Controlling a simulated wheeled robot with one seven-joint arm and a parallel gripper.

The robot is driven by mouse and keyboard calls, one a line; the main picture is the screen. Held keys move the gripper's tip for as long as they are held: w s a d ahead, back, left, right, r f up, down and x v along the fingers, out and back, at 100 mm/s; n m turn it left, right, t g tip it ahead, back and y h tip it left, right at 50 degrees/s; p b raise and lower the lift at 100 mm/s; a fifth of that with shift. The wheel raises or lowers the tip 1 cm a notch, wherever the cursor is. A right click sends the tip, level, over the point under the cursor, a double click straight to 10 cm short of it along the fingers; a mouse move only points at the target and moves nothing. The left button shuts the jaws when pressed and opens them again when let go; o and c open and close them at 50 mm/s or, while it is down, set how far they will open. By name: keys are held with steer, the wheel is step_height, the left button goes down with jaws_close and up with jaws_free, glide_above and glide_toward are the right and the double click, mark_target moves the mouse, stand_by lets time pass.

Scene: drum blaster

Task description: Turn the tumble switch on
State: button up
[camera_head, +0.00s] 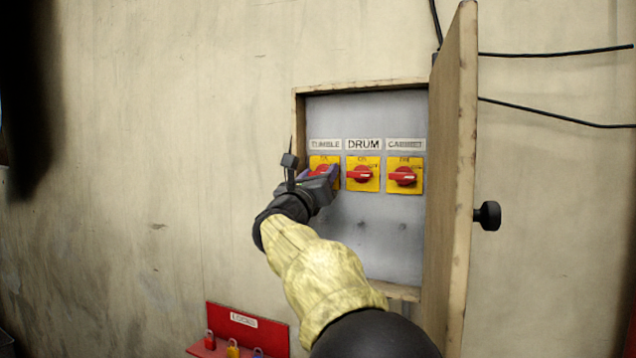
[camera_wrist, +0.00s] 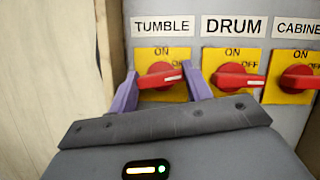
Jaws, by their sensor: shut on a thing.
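The tumble switch is a red rotary handle (camera_wrist: 160,76) on a yellow plate under the TUMBLE label (camera_wrist: 162,26). In the head view my gripper (camera_head: 328,175) covers much of the tumble switch's yellow plate (camera_head: 318,160). The contact points at the fingertips are partly hidden.
The drum switch (camera_head: 362,174) and cabinet switch (camera_head: 403,176) sit close on the right, handles roughly level. The box's open door (camera_head: 455,170) stands out on the right with a black knob (camera_head: 487,215). A red lock rack (camera_head: 246,330) hangs below. The wall at left is clear.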

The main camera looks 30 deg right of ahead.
steer(key=n+y+p, duration=0.1)
steer(key=n, duration=0.3)
steer(key=n+t+y+p, duration=0.1)
steer(key=n+y, duration=0.1)
steer(key=n, duration=0.2)
steer(key=n+t+y+p, duration=0.1)
steer(key=n+y, duration=0.1)
steer(key=n, duration=0.2)
steer(key=shift+s+r, duration=0.1)
steer(key=shift+r, duration=0.3)
steer(key=n+y+p, duration=0.1)
steer(key=n+p, duration=0.1)
steer(key=p, duration=0.1)
steer(key=n+g+y+p, duration=0.1)
steer(key=n+p, duration=0.2)
steer(key=p, duration=0.1)
steer(key=shift+r, duration=0.1)
steer(key=n+p, duration=0.1)
steer(key=p, duration=0.1)
steer(key=shift+f+n+g+p, duration=0.25)
steer(key=shift+n+g+p, duration=0.05)
steer(key=shift+n+p, duration=0.1)
steer(key=shift+f+y, duration=0.1)
steer(key=shift+y, duration=0.2)
steer(key=o, duration=0.7)
